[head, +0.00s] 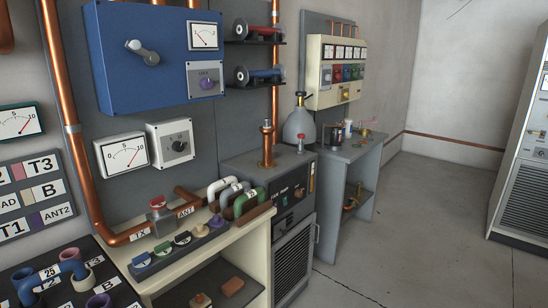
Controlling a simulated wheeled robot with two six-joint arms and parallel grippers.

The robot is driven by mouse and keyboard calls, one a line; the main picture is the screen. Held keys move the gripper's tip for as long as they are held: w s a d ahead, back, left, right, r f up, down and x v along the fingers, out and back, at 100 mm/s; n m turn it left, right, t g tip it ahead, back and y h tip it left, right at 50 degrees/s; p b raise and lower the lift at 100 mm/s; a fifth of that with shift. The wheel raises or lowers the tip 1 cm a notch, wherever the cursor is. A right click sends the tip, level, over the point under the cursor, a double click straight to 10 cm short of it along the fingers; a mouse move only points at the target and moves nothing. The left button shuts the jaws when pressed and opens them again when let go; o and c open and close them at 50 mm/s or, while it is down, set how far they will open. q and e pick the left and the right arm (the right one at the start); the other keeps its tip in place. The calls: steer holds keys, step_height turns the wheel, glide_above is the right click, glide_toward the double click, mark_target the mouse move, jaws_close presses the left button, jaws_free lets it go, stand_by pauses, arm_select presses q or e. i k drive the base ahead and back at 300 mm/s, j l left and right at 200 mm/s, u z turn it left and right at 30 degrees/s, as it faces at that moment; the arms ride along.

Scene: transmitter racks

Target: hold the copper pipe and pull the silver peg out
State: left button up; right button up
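Longer copper pipes run down the wall at the left (66,90) and along the bench to the TX label. Neither of my grippers is in view, and nothing is touching the upright pipe.
Green and white handles (249,201) sit in a rack in front, on the cream bench (240,240). The floor (420,220) at the right is clear.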

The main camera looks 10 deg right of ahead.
mark_target(267, 163)
steer(key=i+l+z, duration=0.15)
steer(key=i+z, duration=0.8)
steer(key=i, duration=0.2)
